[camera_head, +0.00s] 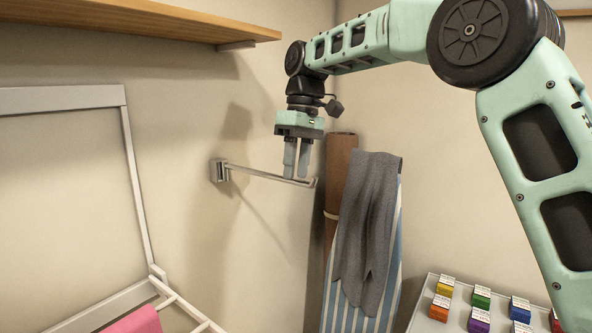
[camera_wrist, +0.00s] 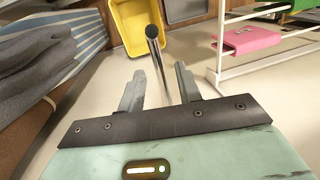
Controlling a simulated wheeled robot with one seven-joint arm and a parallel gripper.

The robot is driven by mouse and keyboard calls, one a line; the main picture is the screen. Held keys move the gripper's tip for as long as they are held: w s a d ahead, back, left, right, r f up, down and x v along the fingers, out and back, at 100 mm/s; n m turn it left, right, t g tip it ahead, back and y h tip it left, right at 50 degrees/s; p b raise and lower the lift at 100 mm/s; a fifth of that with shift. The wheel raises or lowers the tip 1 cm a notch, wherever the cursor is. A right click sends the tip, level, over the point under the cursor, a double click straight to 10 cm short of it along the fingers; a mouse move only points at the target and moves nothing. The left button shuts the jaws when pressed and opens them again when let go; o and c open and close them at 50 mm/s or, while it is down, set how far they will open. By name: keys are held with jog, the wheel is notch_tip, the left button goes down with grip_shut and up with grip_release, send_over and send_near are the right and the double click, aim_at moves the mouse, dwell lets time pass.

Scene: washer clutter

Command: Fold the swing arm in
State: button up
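The swing arm (camera_head: 262,174) is a thin metal bar that sticks out from a bracket (camera_head: 219,171) on the left wall. Its free end reaches toward the corner, close to a brown roll. My gripper (camera_head: 296,172) points down over the bar near that free end, with its fingertips at about the bar's height. In the wrist view, my gripper (camera_wrist: 159,72) is open, and the bar (camera_wrist: 160,62) with its dark round end shows in the gap between the two fingers. I cannot tell whether either finger touches the bar.
A brown roll (camera_head: 341,165) and a striped board (camera_head: 394,270) draped with grey cloth (camera_head: 368,215) stand right of the bar's end. A wooden shelf (camera_head: 150,22) is above left. A white rack (camera_head: 130,165) is at left. A yellow bin (camera_wrist: 128,30) lies below.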

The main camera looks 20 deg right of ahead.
jog(key=shift+a+f, duration=0.1)
jog(key=shift+f, duration=0.3)
jog(key=shift+c, duration=0.2)
grip_shut()
jog(key=shift+s+a, duration=0.1)
jog(key=shift+s, duration=0.05)
